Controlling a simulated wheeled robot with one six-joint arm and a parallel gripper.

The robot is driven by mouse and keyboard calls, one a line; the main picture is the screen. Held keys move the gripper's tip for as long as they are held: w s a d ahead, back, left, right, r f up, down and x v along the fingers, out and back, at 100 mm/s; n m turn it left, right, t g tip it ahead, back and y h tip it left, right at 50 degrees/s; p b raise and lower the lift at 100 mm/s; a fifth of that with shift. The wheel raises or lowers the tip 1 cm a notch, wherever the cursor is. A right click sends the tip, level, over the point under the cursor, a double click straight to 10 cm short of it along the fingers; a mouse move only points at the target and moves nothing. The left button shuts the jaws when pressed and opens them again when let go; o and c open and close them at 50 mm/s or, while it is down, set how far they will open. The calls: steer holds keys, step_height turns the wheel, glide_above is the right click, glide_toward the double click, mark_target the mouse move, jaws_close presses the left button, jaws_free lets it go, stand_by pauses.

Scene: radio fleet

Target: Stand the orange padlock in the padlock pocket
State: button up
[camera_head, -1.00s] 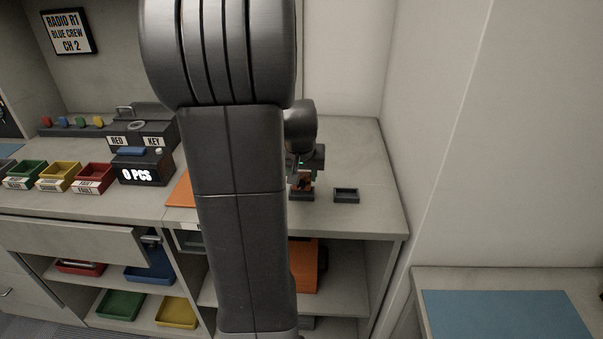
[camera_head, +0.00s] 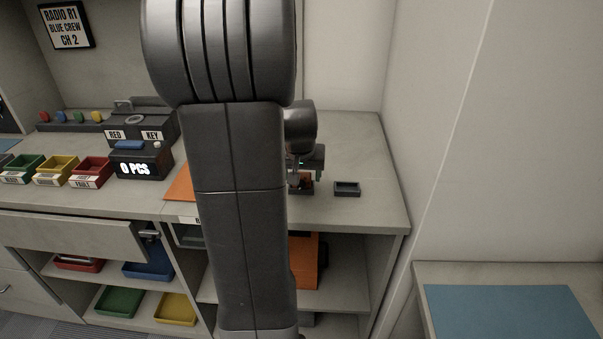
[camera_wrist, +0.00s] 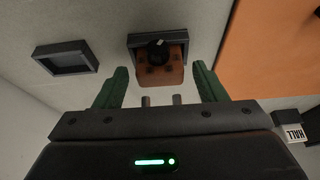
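The orange padlock (camera_wrist: 160,74) shows in the wrist view as an orange-brown block with a black round part on it. It sits at a dark-rimmed pocket (camera_wrist: 132,42), overlapping its near edge; I cannot tell how deep it is seated. My gripper (camera_wrist: 160,67) is open, with one green finger on each side of the padlock and visible gaps to both. Two short grey posts show near the palm; I cannot tell what they belong to. In the head view my arm hides most of this, and only a bit of the pocket area (camera_head: 305,188) shows below my gripper (camera_head: 308,168).
A second small dark tray (camera_head: 347,189), empty, stands to the right on the counter; it also shows in the wrist view (camera_wrist: 66,58). An orange mat (camera_head: 180,189) lies to the left. A wall rises at the right. A black counter box (camera_head: 141,164) stands further left.

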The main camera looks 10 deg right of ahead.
steer(key=shift+o, duration=0.2)
steer(key=v, duration=1.3)
steer(key=shift+r, duration=0.35)
steer(key=shift+s+f, duration=0.1)
steer(key=x, duration=1.3)
steer(key=shift+f, duration=0.4)
steer(key=shift+r, duration=0.4)
steer(key=shift+r+p, duration=0.1)
steer(key=shift+p, duration=0.2)
